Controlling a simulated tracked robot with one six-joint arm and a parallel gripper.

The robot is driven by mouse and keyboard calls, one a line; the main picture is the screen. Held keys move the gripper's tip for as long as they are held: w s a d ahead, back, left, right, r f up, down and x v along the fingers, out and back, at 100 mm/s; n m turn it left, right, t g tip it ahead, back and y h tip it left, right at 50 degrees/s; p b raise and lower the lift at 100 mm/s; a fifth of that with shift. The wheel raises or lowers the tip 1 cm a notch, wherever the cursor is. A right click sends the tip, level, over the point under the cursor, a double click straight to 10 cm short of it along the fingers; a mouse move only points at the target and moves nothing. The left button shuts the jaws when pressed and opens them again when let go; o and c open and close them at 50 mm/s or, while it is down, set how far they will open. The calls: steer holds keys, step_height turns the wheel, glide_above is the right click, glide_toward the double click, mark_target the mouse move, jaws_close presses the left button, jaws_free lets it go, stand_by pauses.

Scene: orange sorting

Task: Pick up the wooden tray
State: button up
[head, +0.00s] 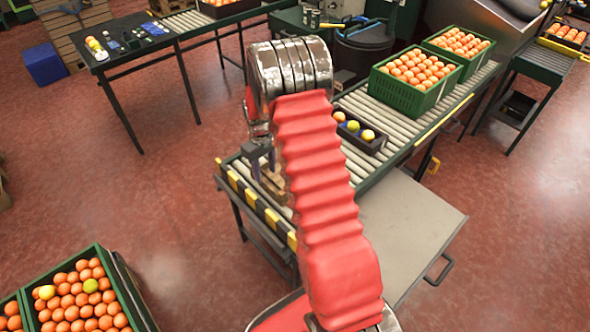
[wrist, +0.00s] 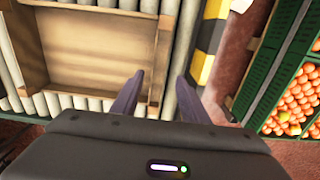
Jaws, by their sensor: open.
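The wooden tray (wrist: 95,52) lies on the grey rollers in the wrist view. It is empty and light brown, with a low wall. In the head view only a small part of the wooden tray (head: 276,183) shows, beside my red arm, which hides the rest. My gripper (wrist: 160,78) is open in the wrist view. Its two dark fingers appear on either side of the tray's right wall, the left finger over the tray's inner side. I cannot tell how far above the rollers they are. My gripper (head: 262,165) also shows in the head view.
A dark box (head: 362,138) with several fruits stands farther back on the roller conveyor (head: 372,112). Green crates of oranges (head: 412,97) stand behind it. A yellow-black striped edge (head: 262,207) borders the conveyor's front. Another orange crate (wrist: 262,85) is at right in the wrist view.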

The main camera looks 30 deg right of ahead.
mark_target(267, 182)
steer(key=shift+f, duration=1.15)
steer(key=shift+s+d+f, duration=0.1)
steer(key=shift+d+f, duration=0.05)
steer(key=shift+f, duration=2.45)
steer(key=shift+c, duration=0.2)
jaws_close()
